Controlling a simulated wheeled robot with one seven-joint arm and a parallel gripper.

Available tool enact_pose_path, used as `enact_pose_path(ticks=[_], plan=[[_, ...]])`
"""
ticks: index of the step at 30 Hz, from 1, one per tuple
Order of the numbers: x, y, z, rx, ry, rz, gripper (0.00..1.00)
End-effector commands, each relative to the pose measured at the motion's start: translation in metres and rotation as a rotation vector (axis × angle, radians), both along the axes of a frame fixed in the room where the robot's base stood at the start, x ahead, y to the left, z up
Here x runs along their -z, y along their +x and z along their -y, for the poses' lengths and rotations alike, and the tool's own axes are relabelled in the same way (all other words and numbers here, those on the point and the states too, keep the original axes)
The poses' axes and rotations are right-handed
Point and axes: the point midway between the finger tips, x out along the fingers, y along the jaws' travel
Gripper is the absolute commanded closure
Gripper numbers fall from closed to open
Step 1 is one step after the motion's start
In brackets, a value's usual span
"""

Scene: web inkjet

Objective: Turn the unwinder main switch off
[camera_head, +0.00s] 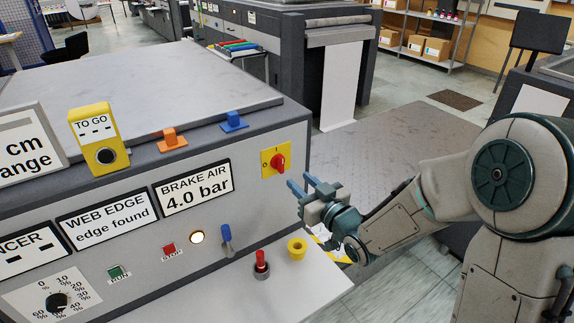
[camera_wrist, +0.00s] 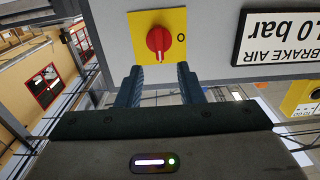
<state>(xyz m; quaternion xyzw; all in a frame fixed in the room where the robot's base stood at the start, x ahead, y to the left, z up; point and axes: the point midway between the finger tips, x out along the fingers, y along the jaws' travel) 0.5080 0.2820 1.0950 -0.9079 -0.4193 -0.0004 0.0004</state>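The main switch is a red rotary knob (camera_head: 278,163) on a yellow plate (camera_head: 268,171) at the right end of the grey console front. The plate has a 0 at its left and an I at its top. In the wrist view, turned upside down, the knob (camera_wrist: 159,39) shows a white mark pointing down, away from the O at the right, so it points to the I side. My gripper (camera_head: 300,182) is open and empty, its two blue fingers apart just in front of the knob. In the wrist view the fingertips (camera_wrist: 160,71) sit just below the knob, not around it.
The BRAKE AIR display (camera_head: 193,186) is left of the switch. Open floor lies right of the console.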

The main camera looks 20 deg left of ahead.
Motion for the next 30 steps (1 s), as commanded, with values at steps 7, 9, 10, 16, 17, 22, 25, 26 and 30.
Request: enact_pose_path(ticks=[7, 9, 10, 16, 17, 22, 25, 26, 30], plan=[[-0.002, 0.030, -0.036, -0.001, 0.001, -0.002, 0.66], [-0.002, 0.037, -0.043, 0.000, 0.000, -0.001, 0.66], [-0.002, 0.039, -0.046, 0.000, 0.000, -0.001, 0.66], [0.000, 0.049, -0.057, 0.000, -0.002, -0.001, 0.66], [0.000, 0.049, -0.057, 0.001, -0.002, -0.001, 0.66], [0.000, 0.050, -0.058, 0.001, -0.002, -0.001, 0.66], [0.000, 0.050, -0.058, 0.001, -0.002, -0.001, 0.66], [0.000, 0.050, -0.058, 0.001, -0.002, -0.001, 0.72], [0.000, 0.050, -0.058, 0.001, -0.001, -0.001, 1.00]])
